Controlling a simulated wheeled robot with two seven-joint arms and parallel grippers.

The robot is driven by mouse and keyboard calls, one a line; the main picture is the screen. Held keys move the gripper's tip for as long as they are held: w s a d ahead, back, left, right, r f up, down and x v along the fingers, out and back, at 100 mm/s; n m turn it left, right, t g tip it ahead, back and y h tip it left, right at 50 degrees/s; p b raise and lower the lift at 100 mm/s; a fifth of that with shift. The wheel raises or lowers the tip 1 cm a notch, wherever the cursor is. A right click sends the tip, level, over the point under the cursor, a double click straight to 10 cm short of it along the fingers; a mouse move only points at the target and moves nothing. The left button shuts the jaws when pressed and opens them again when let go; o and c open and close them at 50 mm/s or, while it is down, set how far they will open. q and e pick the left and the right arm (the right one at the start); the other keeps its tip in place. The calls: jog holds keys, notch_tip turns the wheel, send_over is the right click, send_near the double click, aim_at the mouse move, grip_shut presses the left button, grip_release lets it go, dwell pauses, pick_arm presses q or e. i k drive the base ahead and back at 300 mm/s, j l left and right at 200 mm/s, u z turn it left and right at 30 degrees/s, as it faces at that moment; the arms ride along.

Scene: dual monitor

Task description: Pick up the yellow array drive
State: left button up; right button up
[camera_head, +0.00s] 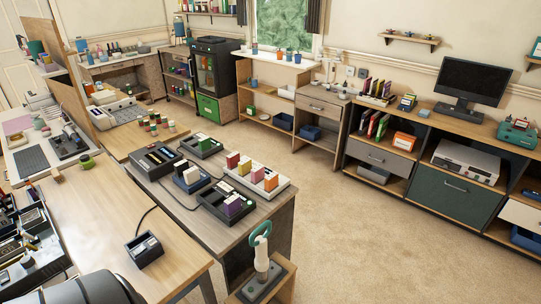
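A white tray-like array (283,187) stands on the grey-topped table, with several upright coloured drives in a row. Neither of my grippers shows in the camera_head view, and nothing is touching the yellow drive.
Dark docks with a purple drive (233,205), a white-and-blue drive (191,175) and a green drive (204,142) stand beside the array. Black cables lie between them. A joystick-like device (261,260) stands in front. Carpet (340,230) is clear to the right.

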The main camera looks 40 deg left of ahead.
aim_at(245, 167)
jog(key=i+l+u, duration=0.1)
jog(key=i+u, duration=0.2)
jog(key=i+l+u, duration=0.3)
jog(key=i, duration=0.15)
jog(key=i+l+u, duration=0.3)
jog(key=i+j, duration=0.1)
